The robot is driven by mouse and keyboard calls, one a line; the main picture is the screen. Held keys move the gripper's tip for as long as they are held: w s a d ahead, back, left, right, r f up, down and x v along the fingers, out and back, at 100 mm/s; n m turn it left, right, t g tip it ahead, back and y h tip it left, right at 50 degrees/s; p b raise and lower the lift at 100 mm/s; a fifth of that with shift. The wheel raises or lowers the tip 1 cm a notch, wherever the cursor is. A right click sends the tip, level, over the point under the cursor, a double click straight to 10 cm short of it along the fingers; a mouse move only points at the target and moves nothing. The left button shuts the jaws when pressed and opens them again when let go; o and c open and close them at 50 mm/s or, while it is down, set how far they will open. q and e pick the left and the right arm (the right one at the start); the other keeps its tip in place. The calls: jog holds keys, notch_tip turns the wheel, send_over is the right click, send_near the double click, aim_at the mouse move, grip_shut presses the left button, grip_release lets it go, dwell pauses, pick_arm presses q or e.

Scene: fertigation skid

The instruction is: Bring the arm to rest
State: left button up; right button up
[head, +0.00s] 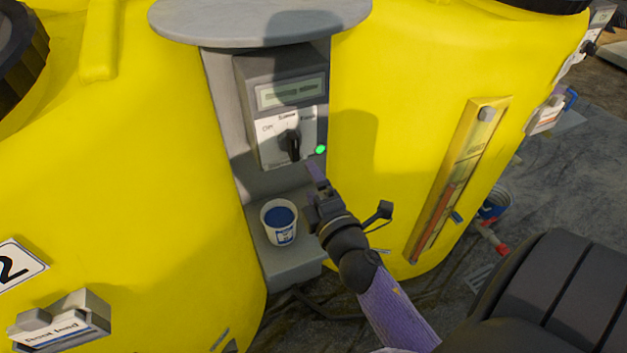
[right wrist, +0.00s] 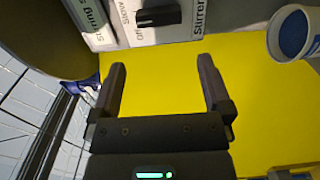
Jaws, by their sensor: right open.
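My right gripper (head: 317,178) is in front of the grey stand in the head view, just below and right of a control box (head: 262,95). In the right wrist view the two fingers of this gripper (right wrist: 162,63) are spread apart with nothing between them, only yellow tank wall behind. The box has a black rotary knob (head: 291,143), which also shows at the top of the right wrist view (right wrist: 158,16), apart from the fingers. A lit green lamp (head: 320,149) is near the knob. My left gripper is not in view.
A white cup (head: 280,222) with blue contents stands on the lower shelf (head: 290,262), left of my right gripper. Yellow tanks (head: 120,150) rise on both sides. A level gauge (head: 458,180) is on the right tank.

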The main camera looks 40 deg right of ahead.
jog(key=s+a+f+m+g+y, duration=0.1)
jog(key=s+a+f+m+g, duration=0.2)
jog(key=f, duration=0.6)
jog(key=s+a+f+m+g+y, duration=0.1)
jog(key=s+f+m+g, duration=0.15)
jog(key=s+f, duration=0.45)
jog(key=s+a+f+m+g+y, duration=0.1)
jog(key=s+a+f+m+g, duration=0.2)
jog(key=f, duration=0.9)
jog(key=s+f+m+g, duration=0.2)
jog(key=s+f+g, duration=0.2)
jog(key=s, duration=0.6)
jog(key=s+f+m+g+y, duration=0.1)
jog(key=s+f+g, duration=0.3)
jog(key=s, duration=0.7)
jog(key=shift+s+f+m, duration=0.3)
jog(key=shift+f+m, duration=0.2)
jog(key=shift+m, duration=0.05)
jog(key=shift+a, duration=0.1)
